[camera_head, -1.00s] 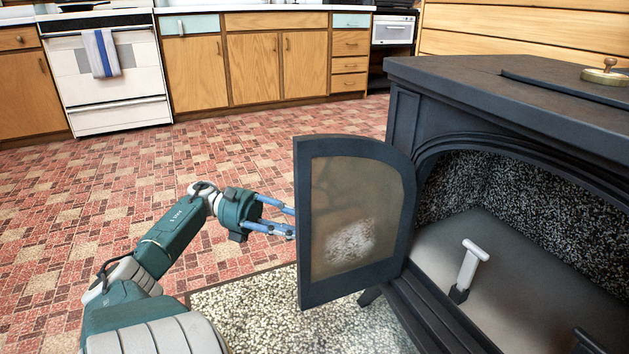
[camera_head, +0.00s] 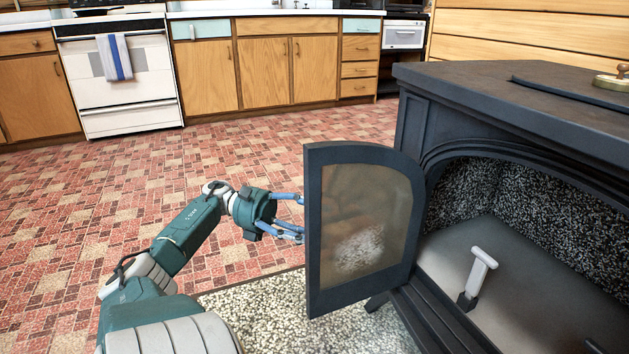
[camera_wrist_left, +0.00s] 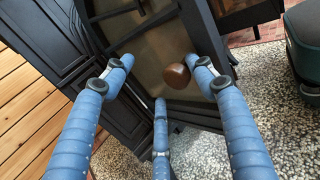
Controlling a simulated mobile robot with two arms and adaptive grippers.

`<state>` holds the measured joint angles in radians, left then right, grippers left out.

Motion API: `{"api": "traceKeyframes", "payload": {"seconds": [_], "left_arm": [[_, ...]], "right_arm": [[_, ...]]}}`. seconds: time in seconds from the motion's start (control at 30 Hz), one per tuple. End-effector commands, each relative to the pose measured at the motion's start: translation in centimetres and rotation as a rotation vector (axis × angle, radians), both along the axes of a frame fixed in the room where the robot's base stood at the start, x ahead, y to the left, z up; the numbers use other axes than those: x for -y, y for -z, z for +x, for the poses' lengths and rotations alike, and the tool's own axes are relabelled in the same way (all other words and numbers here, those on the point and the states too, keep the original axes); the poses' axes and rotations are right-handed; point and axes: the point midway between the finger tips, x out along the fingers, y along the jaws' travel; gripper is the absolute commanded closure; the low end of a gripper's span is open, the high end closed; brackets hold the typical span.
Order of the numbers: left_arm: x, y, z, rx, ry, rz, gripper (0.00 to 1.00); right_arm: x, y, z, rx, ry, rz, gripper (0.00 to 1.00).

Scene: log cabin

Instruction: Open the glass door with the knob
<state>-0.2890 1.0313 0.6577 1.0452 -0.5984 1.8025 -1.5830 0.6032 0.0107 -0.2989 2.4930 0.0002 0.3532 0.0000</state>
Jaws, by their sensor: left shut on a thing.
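The glass door (camera_head: 313,230) of the black stove stands swung wide open, with a dark arched frame and a smoky pane (camera_head: 365,200). My left gripper (camera_head: 300,217) is at the door's outer face, near its free edge; the door hides its fingertips in the head view. In the left wrist view, the round brown knob (camera_wrist_left: 176,76) sits among the blue fingers of my left gripper (camera_wrist_left: 160,88), close to the right finger. The gripper is shut on the knob, though finger contact is hard to see. My right gripper is not in view.
The black stove (camera_head: 500,100) fills the right side, its opening uncovered. A white-handled lever (camera_head: 478,272) stands inside the opening. A speckled hearth pad (camera_head: 265,310) lies below the door. The tiled floor (camera_head: 120,190) is clear up to the wooden cabinets (camera_head: 270,70) and white oven (camera_head: 120,75).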

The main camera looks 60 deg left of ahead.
Motion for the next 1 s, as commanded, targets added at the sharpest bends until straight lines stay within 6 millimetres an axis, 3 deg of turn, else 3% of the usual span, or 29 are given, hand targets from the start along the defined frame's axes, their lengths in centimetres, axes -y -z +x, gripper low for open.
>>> {"api": "traceKeyframes", "payload": {"seconds": [0.17, 0.6, 1.0], "left_arm": [[-0.1, -1.5, 0.3, 0.000, -0.011, 0.004, 0.56], [0.1, -9.2, 0.1, 0.005, 0.000, 0.001, 0.56], [0.1, -10.2, 0.1, 0.004, 0.002, 0.000, 0.56]], "right_arm": [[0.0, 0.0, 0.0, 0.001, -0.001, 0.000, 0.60], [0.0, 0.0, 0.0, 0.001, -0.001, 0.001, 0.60], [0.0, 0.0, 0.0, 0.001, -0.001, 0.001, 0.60]]}}
